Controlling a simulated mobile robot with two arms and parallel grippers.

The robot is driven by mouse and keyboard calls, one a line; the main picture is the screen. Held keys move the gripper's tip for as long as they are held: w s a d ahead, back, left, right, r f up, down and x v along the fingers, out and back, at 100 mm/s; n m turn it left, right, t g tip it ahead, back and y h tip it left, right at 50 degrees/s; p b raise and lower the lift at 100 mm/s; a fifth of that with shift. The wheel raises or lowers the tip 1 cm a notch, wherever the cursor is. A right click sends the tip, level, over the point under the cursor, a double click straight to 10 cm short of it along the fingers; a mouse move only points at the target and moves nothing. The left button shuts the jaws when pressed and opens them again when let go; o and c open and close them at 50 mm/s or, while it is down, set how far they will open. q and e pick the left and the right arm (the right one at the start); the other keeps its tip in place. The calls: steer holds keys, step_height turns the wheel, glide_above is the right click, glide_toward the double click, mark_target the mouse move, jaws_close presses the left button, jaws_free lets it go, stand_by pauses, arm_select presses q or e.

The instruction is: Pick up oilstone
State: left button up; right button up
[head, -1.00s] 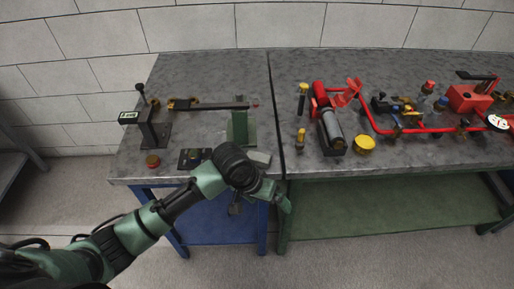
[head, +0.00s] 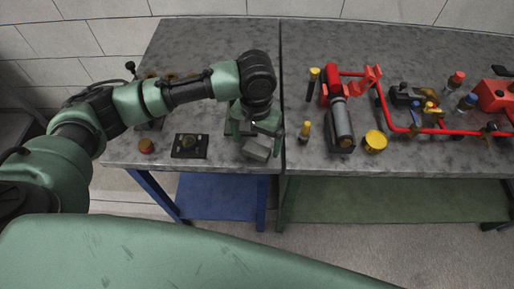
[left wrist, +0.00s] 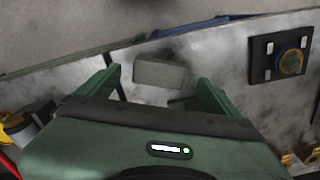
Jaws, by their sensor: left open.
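The oilstone (head: 257,150) looks like a grey rectangular block lying on the grey worktop near its front edge, left of the seam between two tables. In the left wrist view, the block (left wrist: 159,74) lies ahead of and between the two green fingers, with a gap on each side. My left gripper (head: 264,129) points down just behind and above the block; it is open and empty. My forearm and wrist hide part of the worktop behind it. My right gripper is not in view.
A black square plate with a round part (head: 189,146) and a small red-brown jar (head: 146,146) lie left of the block.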

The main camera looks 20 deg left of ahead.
mark_target(257, 148)
arm_select(q)
steer(key=shift+f, duration=1.3)
steer(key=c, duration=1.6)
steer(key=shift+c, duration=0.2)
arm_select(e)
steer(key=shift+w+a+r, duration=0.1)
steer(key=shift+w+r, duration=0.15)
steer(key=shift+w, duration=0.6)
arm_select(q)
steer(key=shift+w+r, duration=0.1)
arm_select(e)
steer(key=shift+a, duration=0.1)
arm_select(q)
steer(key=shift+r, duration=0.6)
step_height(257, 148, up, 19)
steer(key=shift+f, duration=0.15)
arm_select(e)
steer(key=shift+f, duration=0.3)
